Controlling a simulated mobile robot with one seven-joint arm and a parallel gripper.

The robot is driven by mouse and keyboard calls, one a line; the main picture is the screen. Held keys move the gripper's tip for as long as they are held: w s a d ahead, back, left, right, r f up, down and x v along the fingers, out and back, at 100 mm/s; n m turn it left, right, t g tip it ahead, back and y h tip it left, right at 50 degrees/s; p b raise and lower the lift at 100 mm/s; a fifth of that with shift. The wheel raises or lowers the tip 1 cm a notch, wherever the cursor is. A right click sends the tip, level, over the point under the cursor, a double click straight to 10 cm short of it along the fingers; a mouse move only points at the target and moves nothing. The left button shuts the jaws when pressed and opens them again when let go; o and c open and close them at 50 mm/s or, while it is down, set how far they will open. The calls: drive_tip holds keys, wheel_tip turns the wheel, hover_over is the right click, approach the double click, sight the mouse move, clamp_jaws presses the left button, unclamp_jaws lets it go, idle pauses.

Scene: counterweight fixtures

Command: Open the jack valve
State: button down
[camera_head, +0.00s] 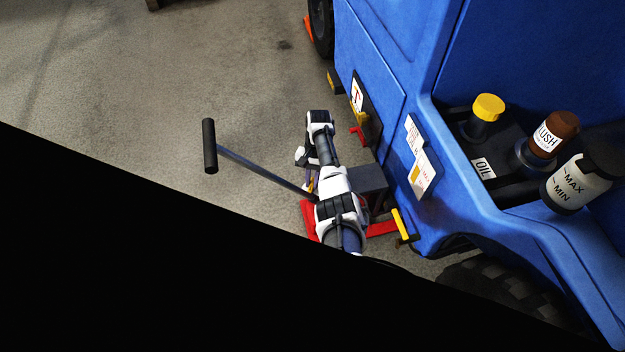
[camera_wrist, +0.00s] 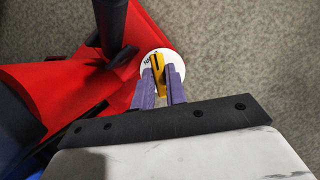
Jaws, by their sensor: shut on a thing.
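The red jack (camera_head: 308,219) stands on the floor beside the blue vehicle, with a long grey lever and black grip (camera_head: 210,146) rising to the left. In the wrist view the red jack body (camera_wrist: 40,88) fills the left side. The yellow valve knob (camera_wrist: 157,63) sits on a white round dial (camera_wrist: 147,72) with small black lettering that I cannot read fully. My gripper (camera_wrist: 158,78) has its purple fingers on either side of the yellow knob, shut on it. In the head view my arm covers the valve, and only a bit of my gripper (camera_head: 312,183) shows.
The blue vehicle (camera_head: 375,75) stands close on the right, with a wheel (camera_head: 505,295) below. An oil jug, a brown bottle (camera_head: 550,135) and a MAX/MIN bottle (camera_head: 578,185) sit on it. Concrete floor (camera_head: 200,60) is clear at upper left. Black covers the lower left.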

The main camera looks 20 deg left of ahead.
drive_tip(key=shift+n+h, duration=0.3)
drive_tip(key=shift+n, duration=0.4)
drive_tip(key=c, duration=1.4)
unclamp_jaws()
drive_tip(key=shift+c, duration=0.2)
drive_tip(key=p+v, duration=0.2)
drive_tip(key=v, duration=1.2)
drive_tip(key=shift+s+p, duration=0.2)
drive_tip(key=shift+p, duration=0.1)
